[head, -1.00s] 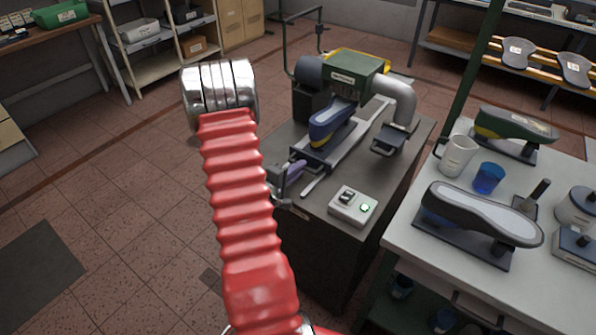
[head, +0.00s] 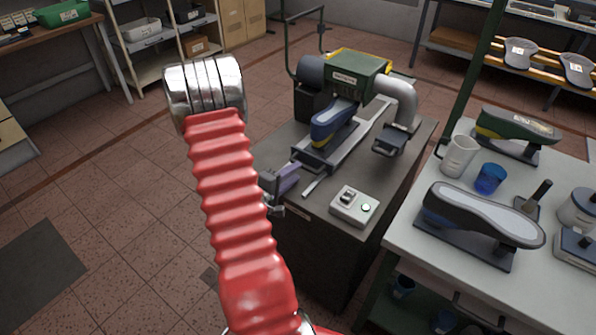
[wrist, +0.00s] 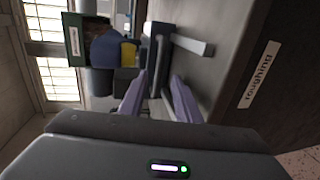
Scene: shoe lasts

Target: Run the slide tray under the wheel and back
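The slide tray (head: 318,157) lies on top of the dark machine bench and carries a blue shoe (head: 334,121) on a last. The shoe's far end is beneath the green machine head (head: 357,72); the wheel itself is hidden. The tray also shows in the wrist view (wrist: 157,31), beyond my fingers. My gripper (head: 286,182) is at the bench's near left edge, in front of the tray's near end. In the wrist view its two purple fingers (wrist: 159,75) stand apart with nothing seen gripped between them.
A control box (head: 353,206) sits on the bench right of the tray. A grey duct (head: 400,100) curves down at the machine's right. A white table (head: 405,232) with a jug (head: 459,156), a blue cup (head: 490,178) and shoe lasts stands at right. Floor at left is open.

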